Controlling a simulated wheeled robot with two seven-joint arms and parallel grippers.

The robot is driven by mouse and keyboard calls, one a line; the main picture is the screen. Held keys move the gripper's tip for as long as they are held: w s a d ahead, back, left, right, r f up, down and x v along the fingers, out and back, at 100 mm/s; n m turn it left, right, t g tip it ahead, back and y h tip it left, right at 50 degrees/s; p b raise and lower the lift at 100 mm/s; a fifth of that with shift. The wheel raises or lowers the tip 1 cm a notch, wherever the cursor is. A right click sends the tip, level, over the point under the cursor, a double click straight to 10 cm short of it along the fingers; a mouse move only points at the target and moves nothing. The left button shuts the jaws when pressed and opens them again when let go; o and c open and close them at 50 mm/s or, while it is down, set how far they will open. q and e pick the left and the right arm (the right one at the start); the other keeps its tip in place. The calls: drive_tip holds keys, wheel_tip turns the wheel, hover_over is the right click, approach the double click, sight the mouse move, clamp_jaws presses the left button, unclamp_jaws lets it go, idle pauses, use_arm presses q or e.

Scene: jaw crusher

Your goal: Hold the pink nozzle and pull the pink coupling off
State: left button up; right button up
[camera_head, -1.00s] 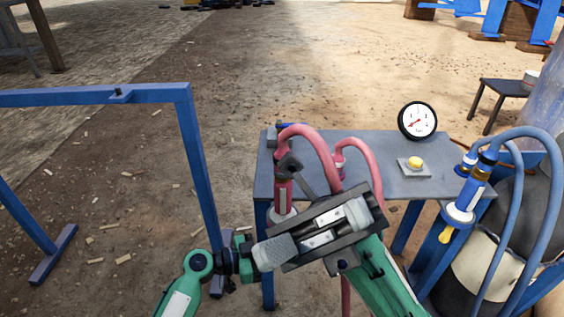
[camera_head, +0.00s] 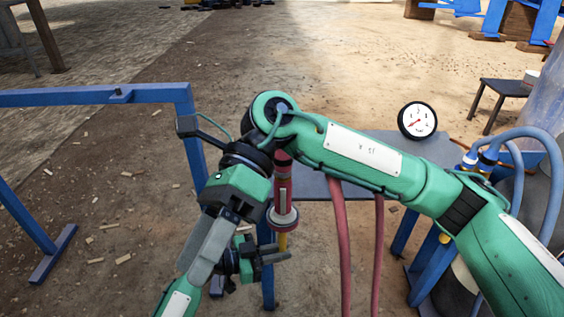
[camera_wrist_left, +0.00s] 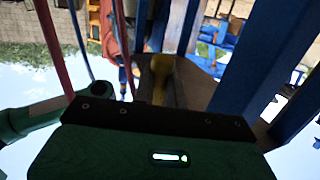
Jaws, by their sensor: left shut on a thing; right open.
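The pink nozzle (camera_head: 283,190) stands upright at the left edge of the grey table, with a pale collar and a yellow tip (camera_head: 283,241) below. My left gripper (camera_head: 284,256) is low beside the table and shut on the nozzle's yellow lower end. In the left wrist view, the yellow tip (camera_wrist_left: 160,75) sits between the fingers. My right arm crosses in front of the table from the right and hides the nozzle's top and the pink coupling there. My right gripper (camera_head: 200,255) is open and empty, left of the nozzle, its fingers pointing down.
Two pink hoses (camera_head: 342,245) hang before the grey table (camera_head: 400,147). A gauge (camera_head: 417,120) stands at its back. Blue hoses (camera_head: 515,150) and a blue nozzle are at the right. A blue frame (camera_head: 188,120) stands at the left. Ground between the frame and table is mostly free.

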drive_tip(key=w+f+t+h, duration=0.1)
drive_tip(key=w+t+h, duration=0.1)
drive_tip(key=w+t, duration=0.3)
wheel_tip(320, 180, up, 7)
drive_tip(key=m+t+h, duration=0.4)
drive_tip(key=t, duration=0.2)
hover_over(283, 160)
drive_tip(key=w, duration=0.2)
drive_tip(key=shift+s, duration=0.15)
drive_tip(key=shift+f, duration=0.2)
drive_tip(key=shift+f, duration=4.4)
clamp_jaws()
use_arm(q)
clamp_jaws()
use_arm(e)
drive_tip(key=shift+r, duration=3.05)
